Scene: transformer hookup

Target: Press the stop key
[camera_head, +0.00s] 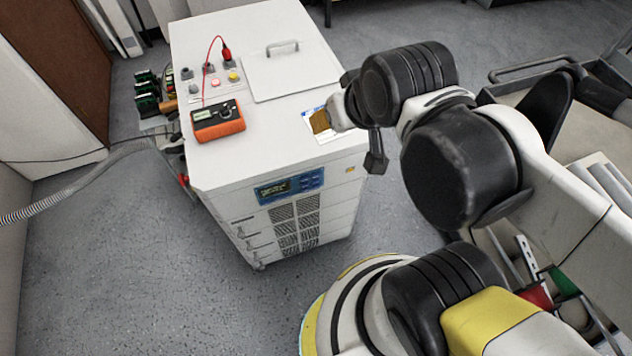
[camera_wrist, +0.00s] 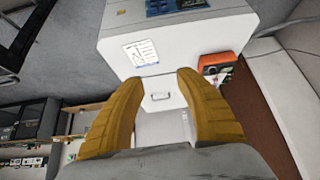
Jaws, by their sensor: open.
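A white cabinet (camera_head: 250,165) stands on the floor, with a blue panel (camera_head: 289,186) holding a small display and keys on its front face. The panel also shows at the top edge of the wrist view (camera_wrist: 175,5). A red button (camera_head: 215,82) and a yellow button (camera_head: 233,76) are on the cabinet top. No stop key lettering is legible. My gripper (camera_head: 320,121) is over the right front part of the top, near a printed sheet, apart from the panel. In the wrist view its brown fingers (camera_wrist: 157,77) are spread with nothing between them.
An orange meter (camera_head: 218,121) lies on the cabinet top, with a red lead running to a red plug (camera_head: 226,54). A handled lid (camera_head: 287,69) covers the back right. A ribbed hose (camera_head: 85,176) runs at the left. Floor before the cabinet is clear.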

